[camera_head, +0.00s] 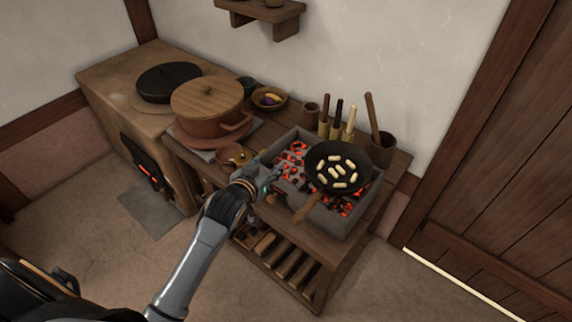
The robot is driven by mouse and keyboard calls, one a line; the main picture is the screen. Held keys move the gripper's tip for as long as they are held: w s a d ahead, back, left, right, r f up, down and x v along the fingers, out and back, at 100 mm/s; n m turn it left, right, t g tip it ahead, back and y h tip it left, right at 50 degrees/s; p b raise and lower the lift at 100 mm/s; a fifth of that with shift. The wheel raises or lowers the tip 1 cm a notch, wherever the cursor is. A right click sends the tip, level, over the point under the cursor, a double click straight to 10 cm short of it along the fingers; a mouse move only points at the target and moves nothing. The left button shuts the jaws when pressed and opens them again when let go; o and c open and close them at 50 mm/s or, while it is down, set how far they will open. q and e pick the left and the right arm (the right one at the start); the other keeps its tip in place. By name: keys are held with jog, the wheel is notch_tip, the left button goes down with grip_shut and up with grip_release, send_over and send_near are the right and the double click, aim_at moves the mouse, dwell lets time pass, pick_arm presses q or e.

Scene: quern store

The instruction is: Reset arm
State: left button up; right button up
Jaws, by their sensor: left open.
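My left gripper (270,183) is open and looks empty. It reaches in from the lower left to the near left corner of the stone brazier (340,220). A black frying pan (314,170) sits over the glowing coals with several pale pieces of food (337,170) in it. The pan's wooden handle (306,208) points toward the near side, to the right of my gripper and apart from it. My right gripper is not in view.
A lidded clay pot (208,108) and a small bowl (232,155) stand left of the brazier. Bottles (335,118) and cups line the back. A clay stove (110,85) stands at far left. The floor (120,250) in front is clear.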

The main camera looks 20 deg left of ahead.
pick_arm(q)
jog(key=shift+s, duration=0.2)
jog(key=s+d+f+m+g, duration=0.1)
jog(key=s+d+f+g, duration=0.15)
jog(key=s, duration=0.75)
jog(key=s+d+f+g, duration=0.15)
jog(key=s+g, duration=0.25)
jog(key=s, duration=0.6)
jog(key=s+d+f+m+g, duration=0.1)
jog(key=s+f+g, duration=0.25)
jog(key=s, duration=0.65)
notch_tip(320, 180, down, 26)
jog(key=s+g, duration=0.1)
jog(key=s+a+f+g, duration=0.1)
jog(key=s+a+f, duration=0.2)
jog(key=s+f, duration=1.3)
jog(key=shift+s+a+m+g, duration=0.15)
jog(key=shift+s+m+g, duration=0.15)
jog(key=shift+s, duration=0.25)
jog(key=shift+f, duration=0.1)
